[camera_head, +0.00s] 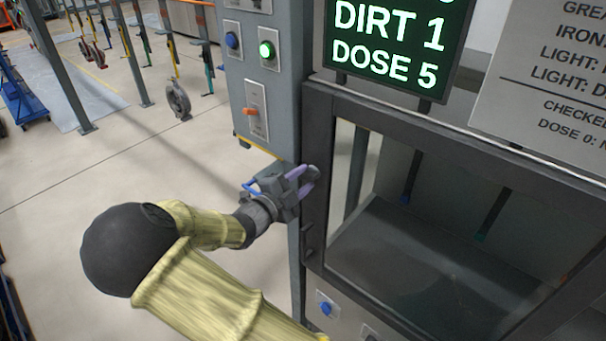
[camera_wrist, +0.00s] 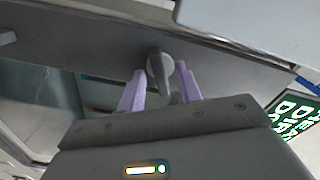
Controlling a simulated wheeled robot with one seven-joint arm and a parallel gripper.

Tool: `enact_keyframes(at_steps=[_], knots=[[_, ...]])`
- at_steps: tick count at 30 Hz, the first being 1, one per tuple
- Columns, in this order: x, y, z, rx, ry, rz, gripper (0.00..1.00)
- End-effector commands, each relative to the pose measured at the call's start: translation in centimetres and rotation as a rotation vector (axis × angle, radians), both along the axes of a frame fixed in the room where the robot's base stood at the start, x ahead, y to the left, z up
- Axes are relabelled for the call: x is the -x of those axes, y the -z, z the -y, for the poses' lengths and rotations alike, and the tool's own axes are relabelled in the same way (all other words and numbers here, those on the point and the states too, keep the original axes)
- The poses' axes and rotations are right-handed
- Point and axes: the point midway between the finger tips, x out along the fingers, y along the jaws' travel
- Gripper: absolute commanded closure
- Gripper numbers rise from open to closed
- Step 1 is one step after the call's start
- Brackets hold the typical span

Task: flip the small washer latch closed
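The small latch (camera_wrist: 158,66) is a grey lever on a round base, fixed to the dark washer door frame in the wrist view. It lies between the purple fingertips of my gripper (camera_wrist: 162,84). The fingers stand apart, one on each side of the lever; whether either touches it is hard to tell. In the head view my gripper (camera_head: 307,180) is at the left side of the washer door frame (camera_head: 316,133), and its fingers largely hide the latch. The washer (camera_head: 440,265) shows a dark interior behind the door window.
A control column (camera_head: 264,90) with a green-lit button (camera_head: 267,50) and an orange switch (camera_head: 251,111) stands just left of the door. A dark door handle (camera_head: 308,242) sits below my gripper. A display (camera_head: 395,45) reads DIRT 1, DOSE 5.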

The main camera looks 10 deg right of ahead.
Motion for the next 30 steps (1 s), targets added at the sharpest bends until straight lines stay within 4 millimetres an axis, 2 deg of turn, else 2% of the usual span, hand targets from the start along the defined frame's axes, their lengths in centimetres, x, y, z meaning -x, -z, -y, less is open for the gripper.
enact_keyframes(at_steps=[3, 11, 16, 17, 30], knots=[[-0.42, -0.05, 0.61, 0.001, 0.0, -0.001, 0.65], [-0.49, 0.04, 0.66, 0.0, -0.001, 0.0, 0.65], [-0.48, 0.03, 0.64, 0.0, -0.001, 0.0, 0.97], [-0.47, 0.03, 0.63, 0.0, -0.001, 0.0, 1.0], [-0.45, -0.02, 0.69, 0.025, 0.001, -0.035, 1.0]])
